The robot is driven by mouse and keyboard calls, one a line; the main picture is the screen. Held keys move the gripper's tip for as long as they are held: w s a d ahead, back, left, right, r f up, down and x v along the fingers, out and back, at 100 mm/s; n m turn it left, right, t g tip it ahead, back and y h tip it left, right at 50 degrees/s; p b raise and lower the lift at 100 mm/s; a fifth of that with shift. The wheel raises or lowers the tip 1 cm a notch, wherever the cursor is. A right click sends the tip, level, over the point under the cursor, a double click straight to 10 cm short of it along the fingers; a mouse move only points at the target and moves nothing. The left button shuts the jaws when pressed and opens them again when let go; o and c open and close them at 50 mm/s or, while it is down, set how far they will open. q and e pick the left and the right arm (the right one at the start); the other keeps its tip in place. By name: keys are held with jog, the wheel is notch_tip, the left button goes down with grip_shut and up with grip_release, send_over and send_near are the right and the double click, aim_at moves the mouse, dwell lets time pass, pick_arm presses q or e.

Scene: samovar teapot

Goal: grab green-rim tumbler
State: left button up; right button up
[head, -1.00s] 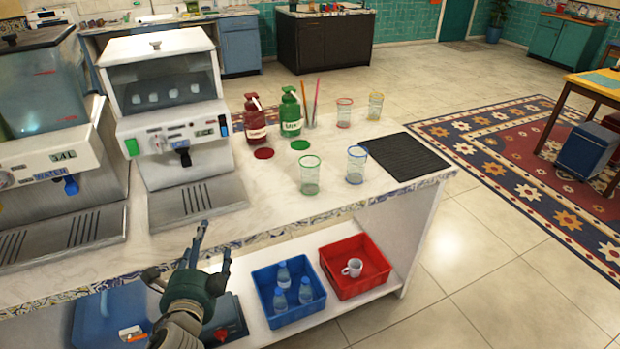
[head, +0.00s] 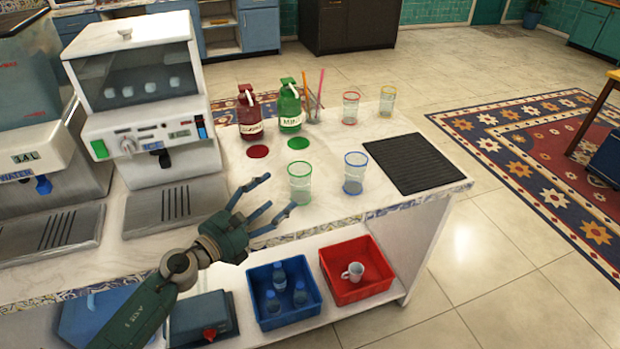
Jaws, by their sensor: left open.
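The green-rim tumbler (head: 300,184) is a clear glass standing upright on the white counter, left of a blue-rim tumbler (head: 355,173). My left gripper (head: 278,200) is open, its fingers spread and pointing right toward the green-rim tumbler. The fingertips are close to its left side, and nothing is between the fingers. I cannot tell whether a fingertip touches the glass. My right gripper is not in view.
A red-rim tumbler (head: 350,108) and a yellow-rim tumbler (head: 387,101) stand farther back. Red (head: 249,112) and green (head: 290,108) bottles stand behind coasters. A black mat (head: 412,163) lies right. A dispenser (head: 146,110) stands left. Blue (head: 284,318) and red (head: 380,286) bins sit below.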

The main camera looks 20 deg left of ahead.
aim_at(291, 185)
pick_arm(q)
jog(key=x, duration=0.4)
jog(key=shift+d+r+p, duration=0.1)
jog(key=shift+r+p, duration=0.05)
jog(key=shift+p, duration=0.2)
jog(key=shift+w+d, duration=0.1)
jog(key=shift+w, duration=0.2)
jog(key=x, duration=0.4)
jog(key=shift+w+d+p, duration=0.15)
jog(key=shift+w+p, duration=0.05)
jog(key=shift+p, duration=0.15)
jog(key=shift+w+d+f, duration=0.1)
jog(key=shift+w+f, duration=0.1)
jog(key=shift+w, duration=0.05)
jog(key=shift+s, duration=0.1)
jog(key=shift+c, duration=0.7)
jog(key=c, duration=0.8)
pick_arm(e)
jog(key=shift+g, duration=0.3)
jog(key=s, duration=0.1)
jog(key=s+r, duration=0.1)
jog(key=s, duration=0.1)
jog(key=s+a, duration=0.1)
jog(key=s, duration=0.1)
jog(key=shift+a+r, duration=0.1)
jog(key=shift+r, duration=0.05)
